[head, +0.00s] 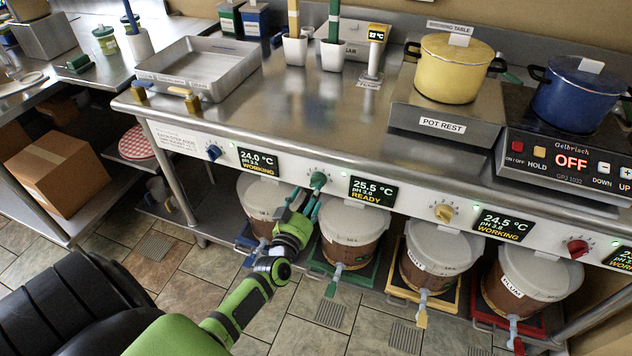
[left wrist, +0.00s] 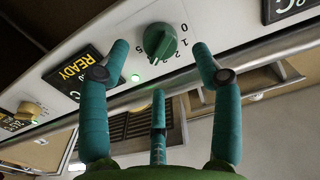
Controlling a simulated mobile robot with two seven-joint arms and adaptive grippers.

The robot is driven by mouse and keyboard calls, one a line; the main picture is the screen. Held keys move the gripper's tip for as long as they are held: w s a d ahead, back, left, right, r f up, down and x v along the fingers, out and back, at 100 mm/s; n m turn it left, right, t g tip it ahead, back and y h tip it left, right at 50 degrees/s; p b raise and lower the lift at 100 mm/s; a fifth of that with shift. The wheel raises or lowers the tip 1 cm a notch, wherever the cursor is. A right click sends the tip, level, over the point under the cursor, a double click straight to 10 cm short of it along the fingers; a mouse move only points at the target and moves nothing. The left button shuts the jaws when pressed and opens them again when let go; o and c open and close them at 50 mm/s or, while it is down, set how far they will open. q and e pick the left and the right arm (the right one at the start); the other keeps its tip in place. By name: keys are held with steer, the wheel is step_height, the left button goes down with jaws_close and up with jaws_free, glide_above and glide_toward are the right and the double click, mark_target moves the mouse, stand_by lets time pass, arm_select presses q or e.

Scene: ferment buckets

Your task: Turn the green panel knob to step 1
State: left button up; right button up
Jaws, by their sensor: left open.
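The green panel knob (head: 318,180) sits on the white front panel, left of a display (head: 373,191) reading 25.5 °C and READY. In the left wrist view the knob (left wrist: 160,42) shows close, with a printed number scale beside it; I cannot tell for sure which step it points to. My left gripper (head: 305,202) is just below and in front of the knob in the head view. Its teal fingers (left wrist: 160,75) are open and empty, with the knob between and beyond the two upper fingertips. I see no clear contact. My right gripper is not in view.
Blue (head: 214,152), yellow (head: 443,212) and red (head: 577,248) knobs share the panel. The steel counter (head: 310,120) overhangs the panel.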

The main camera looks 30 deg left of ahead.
mark_target(317, 181)
arm_select(q)
steer(key=x, duration=0.4)
steer(key=shift+w+f, duration=0.1)
steer(key=shift+w, duration=0.2)
steer(key=c, duration=1.1)
steer(key=shift+c, duration=0.3)
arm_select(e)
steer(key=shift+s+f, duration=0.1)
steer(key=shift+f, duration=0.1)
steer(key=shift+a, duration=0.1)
